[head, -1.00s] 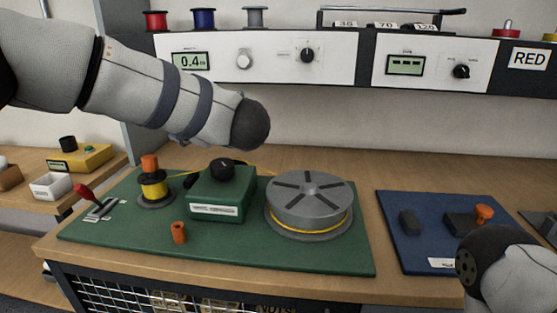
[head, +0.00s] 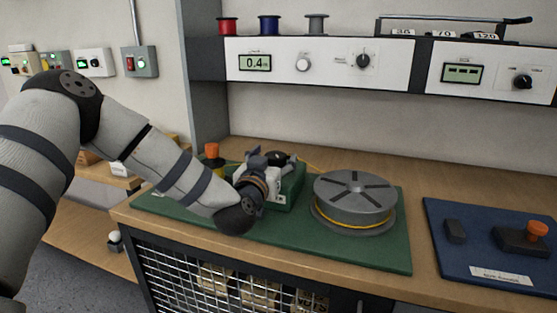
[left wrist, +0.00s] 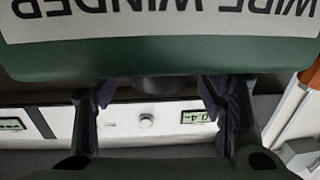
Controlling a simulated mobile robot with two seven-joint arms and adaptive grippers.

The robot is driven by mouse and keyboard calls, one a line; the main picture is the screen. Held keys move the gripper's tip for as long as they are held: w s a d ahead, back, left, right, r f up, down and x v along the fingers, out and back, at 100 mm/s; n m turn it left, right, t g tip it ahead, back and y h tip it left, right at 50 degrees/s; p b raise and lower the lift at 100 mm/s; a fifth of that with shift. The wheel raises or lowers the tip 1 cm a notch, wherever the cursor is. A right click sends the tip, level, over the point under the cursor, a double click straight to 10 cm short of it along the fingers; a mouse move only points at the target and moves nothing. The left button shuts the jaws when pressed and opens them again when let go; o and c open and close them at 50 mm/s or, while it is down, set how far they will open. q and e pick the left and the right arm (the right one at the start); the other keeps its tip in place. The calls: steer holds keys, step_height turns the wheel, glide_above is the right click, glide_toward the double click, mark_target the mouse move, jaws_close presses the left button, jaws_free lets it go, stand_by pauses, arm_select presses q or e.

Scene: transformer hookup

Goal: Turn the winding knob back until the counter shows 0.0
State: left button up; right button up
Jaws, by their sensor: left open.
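The winding knob (head: 278,158) is black and sits on top of the green wire winder box (head: 291,187). The left gripper (head: 266,160) is at the box and partly covers it in the head view. In the left wrist view the upside-down wire winder box (left wrist: 160,60) fills the top, and the dark knob (left wrist: 160,85) shows between the two open fingers (left wrist: 160,105). I cannot tell whether they touch it. The counter (head: 255,63) on the shelf panel reads 0.4; it also shows upside down in the left wrist view (left wrist: 198,117). My right gripper is out of view.
A grey reel (head: 354,196) with yellow wire stands right of the box on the green mat (head: 372,257). An orange-topped spool (head: 213,155) stands left of it, behind my arm. A blue mat (head: 466,215) lies at the right. The shelf panel overhangs the back.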

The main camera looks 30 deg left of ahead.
arm_select(q)
steer(key=shift+w+a, duration=0.15)
steer(key=shift+w, duration=0.4)
steer(key=shift+r, duration=0.1)
steer(key=c, duration=1.2)
steer(key=shift+r+n+g+y, duration=0.15)
steer(key=shift+n+g+y, duration=0.35)
steer(key=shift+n+y, duration=0.6)
steer(key=shift+n+g+y+p, duration=0.3)
steer(key=shift+n+g+y, duration=0.25)
steer(key=shift+y, duration=0.65)
steer(key=shift+f, duration=0.2)
steer(key=o, duration=1.2)
